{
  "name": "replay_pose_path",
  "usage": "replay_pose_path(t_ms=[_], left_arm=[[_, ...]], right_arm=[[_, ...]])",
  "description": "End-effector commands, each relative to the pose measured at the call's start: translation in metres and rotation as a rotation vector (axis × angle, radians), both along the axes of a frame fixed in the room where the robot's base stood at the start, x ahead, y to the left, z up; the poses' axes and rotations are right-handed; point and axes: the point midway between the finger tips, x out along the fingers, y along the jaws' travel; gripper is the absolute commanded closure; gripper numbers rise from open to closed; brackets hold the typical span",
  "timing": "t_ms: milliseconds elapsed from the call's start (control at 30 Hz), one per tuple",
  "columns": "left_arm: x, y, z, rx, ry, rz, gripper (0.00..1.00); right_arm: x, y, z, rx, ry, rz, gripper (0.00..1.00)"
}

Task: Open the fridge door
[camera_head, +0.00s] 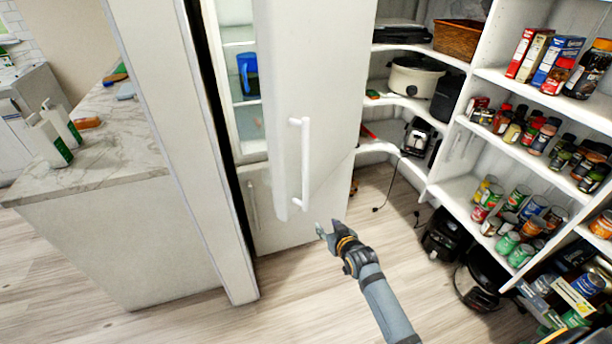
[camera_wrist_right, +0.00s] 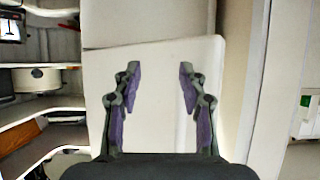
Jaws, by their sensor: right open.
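The white fridge door (camera_head: 335,70) stands ajar in the head view, swung out toward me, with the lit inside showing to its left. Its vertical white handle (camera_head: 305,165) is on the door's front face. My right gripper (camera_head: 328,230) is open and empty, just below and right of the handle's lower end, apart from it in the picture. In the right wrist view my right gripper (camera_wrist_right: 159,68) has its two purple-padded fingers spread before a white panel (camera_wrist_right: 158,95), which looks like the door. The handle cannot be made out there. My left gripper is not in view.
A blue pitcher (camera_head: 248,75) stands on a fridge shelf. A lower fridge front (camera_head: 275,205) is closed. A white side panel (camera_head: 185,130) and marble counter (camera_head: 100,140) stand left. Corner shelves (camera_head: 455,150) with cans and jars stand right. The wooden floor (camera_head: 290,290) is clear in front.

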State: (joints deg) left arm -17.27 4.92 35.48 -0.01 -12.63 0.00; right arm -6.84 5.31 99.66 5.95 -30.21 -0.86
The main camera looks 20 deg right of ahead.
Motion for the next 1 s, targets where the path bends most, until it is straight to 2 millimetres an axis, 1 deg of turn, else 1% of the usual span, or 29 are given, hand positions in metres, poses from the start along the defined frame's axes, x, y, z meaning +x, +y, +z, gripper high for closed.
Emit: replay_pose_path(t_ms=[33, 67, 100, 133, 200, 300, 400, 467, 567, 667, 900, 1000], left_arm=[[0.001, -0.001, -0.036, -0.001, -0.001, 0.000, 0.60], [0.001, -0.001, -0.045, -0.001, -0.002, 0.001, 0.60], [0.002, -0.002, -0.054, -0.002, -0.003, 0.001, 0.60], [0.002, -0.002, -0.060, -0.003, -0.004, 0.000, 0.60], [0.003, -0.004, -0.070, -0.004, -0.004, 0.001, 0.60], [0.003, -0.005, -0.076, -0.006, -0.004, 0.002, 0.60], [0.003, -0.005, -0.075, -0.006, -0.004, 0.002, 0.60], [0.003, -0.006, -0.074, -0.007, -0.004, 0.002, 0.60], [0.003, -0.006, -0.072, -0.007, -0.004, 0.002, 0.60], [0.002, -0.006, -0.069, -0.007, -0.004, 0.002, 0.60], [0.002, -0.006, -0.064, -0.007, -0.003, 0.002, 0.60], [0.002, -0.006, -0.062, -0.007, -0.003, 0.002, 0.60]], right_arm=[[0.014, 0.007, 0.032, 0.009, -0.111, 0.014, 0.58], [0.018, 0.011, 0.061, 0.013, -0.170, 0.022, 0.58], [0.019, 0.016, 0.097, 0.018, -0.242, 0.033, 0.58], [0.017, 0.019, 0.120, 0.021, -0.289, 0.041, 0.58], [0.010, 0.025, 0.165, 0.027, -0.378, 0.057, 0.58], [-0.001, 0.030, 0.204, 0.030, -0.453, 0.071, 0.58], [-0.006, 0.032, 0.220, 0.032, -0.479, 0.076, 0.58], [-0.006, 0.032, 0.222, 0.032, -0.480, 0.076, 0.58], [0.000, 0.032, 0.223, 0.032, -0.479, 0.075, 0.58], [0.015, 0.034, 0.223, 0.035, -0.479, 0.074, 0.58], [0.067, 0.039, 0.223, 0.033, -0.479, 0.075, 0.58], [0.083, 0.041, 0.222, 0.032, -0.477, 0.076, 0.58]])
